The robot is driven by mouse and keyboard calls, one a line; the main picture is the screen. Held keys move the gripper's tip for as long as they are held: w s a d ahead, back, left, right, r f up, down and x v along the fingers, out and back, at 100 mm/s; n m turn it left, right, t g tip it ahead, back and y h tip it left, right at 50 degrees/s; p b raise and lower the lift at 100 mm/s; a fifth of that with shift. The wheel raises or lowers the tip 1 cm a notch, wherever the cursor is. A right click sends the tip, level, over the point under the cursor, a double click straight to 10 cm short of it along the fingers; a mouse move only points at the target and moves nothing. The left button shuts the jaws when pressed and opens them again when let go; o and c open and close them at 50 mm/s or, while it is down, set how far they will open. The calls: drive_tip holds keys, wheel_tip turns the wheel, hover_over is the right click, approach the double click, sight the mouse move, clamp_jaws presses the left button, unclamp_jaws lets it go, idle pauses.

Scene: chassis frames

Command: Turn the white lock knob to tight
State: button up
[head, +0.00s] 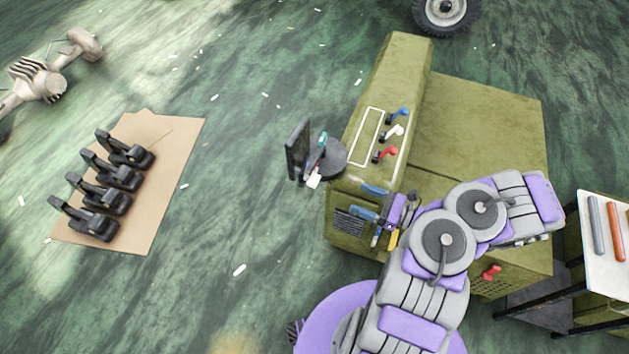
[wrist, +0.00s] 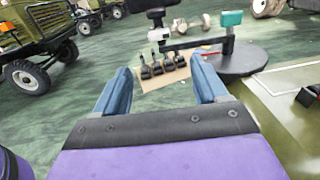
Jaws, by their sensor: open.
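The white lock knob (head: 393,132) sits on the top of the olive-green cabinet (head: 478,120), between a blue knob (head: 400,115) and a red knob (head: 386,153). I cannot make out the white knob in the wrist view. My gripper (head: 369,202) is over the near end of the cabinet, below the knob row in the head view. Its two blue fingers point left. In the wrist view the fingers of my gripper (wrist: 164,86) are wide apart with nothing held between them.
A round black stand (head: 334,157) with an upright dark plate is at the cabinet's left edge. Several black clamp-like parts (head: 125,150) lie on cardboard (head: 175,160) on the floor. A white-topped table (head: 608,265) is at the right. Another red handle (head: 491,272) is on the cabinet's front.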

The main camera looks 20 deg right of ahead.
sight(315, 179)
drive_tip(key=b+x, duration=0.3)
drive_tip(key=x, duration=1.2)
drive_tip(key=shift+w+a+b, duration=0.2)
drive_tip(key=shift+a+b, duration=0.1)
drive_tip(key=shift+c, duration=0.3)
drive_tip(key=c, duration=1)
